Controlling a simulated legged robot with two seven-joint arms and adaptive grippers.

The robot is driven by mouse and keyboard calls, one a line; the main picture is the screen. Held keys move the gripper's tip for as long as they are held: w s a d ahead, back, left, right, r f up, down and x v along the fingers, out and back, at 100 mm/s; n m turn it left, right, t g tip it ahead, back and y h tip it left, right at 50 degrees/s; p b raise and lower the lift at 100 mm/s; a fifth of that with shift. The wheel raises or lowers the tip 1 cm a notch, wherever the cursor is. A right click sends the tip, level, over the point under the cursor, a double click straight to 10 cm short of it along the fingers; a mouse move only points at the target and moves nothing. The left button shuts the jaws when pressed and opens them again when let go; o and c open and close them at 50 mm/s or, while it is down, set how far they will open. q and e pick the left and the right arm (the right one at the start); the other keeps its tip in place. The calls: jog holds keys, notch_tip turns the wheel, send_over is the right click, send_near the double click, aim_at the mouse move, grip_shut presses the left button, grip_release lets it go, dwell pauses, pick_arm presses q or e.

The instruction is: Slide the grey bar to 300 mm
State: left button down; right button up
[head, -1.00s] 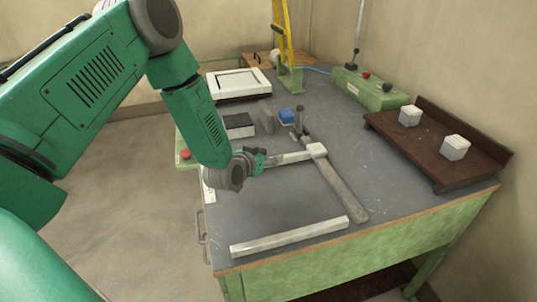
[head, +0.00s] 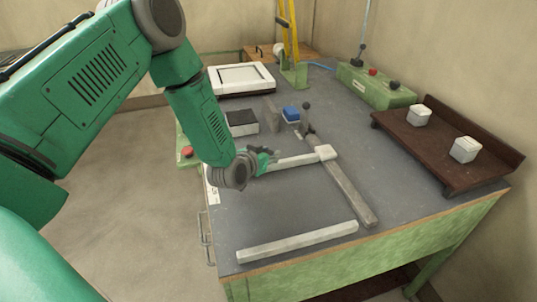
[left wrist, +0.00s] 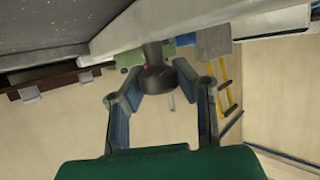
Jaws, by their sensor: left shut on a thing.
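The long grey bar (head: 348,190) lies on the bench top and runs from the lever clamp (head: 306,118) toward the front edge. A pale crossbar (head: 298,161) meets it at a white block (head: 327,152). My left gripper (head: 267,160) is at the crossbar's left end. In the left wrist view, my left gripper (left wrist: 158,80) has its fingers around a dark round knob (left wrist: 158,78) by the pale crossbar (left wrist: 130,28). The fingers hide that end in the head view. My right gripper is out of view.
A second pale bar (head: 297,243) lies along the front edge. A brown shelf (head: 430,150) with two white blocks stands at right. A green control box (head: 376,88), a blue block (head: 291,113) and a white tray (head: 240,80) are at the back. The bench between the two pale bars is clear.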

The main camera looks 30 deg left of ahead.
pick_arm(q)
jog(key=w+a+b, duration=0.1)
jog(key=w+a, duration=0.2)
jog(key=shift+a+r, duration=0.1)
jog(key=shift+a, duration=0.1)
jog(key=shift+w+a+r, duration=0.2)
jog(key=shift+w, duration=0.1)
jog(key=c, duration=1.2)
grip_release()
jog(key=shift+a+f, duration=0.1)
jog(key=shift+a, duration=0.05)
jog(key=shift+s+a, duration=0.1)
jog(key=shift+s, duration=0.1)
jog(key=shift+f, duration=0.1)
jog(key=shift+s, duration=0.1)
jog(key=v, duration=1.1)
jog(key=shift+s, duration=0.35)
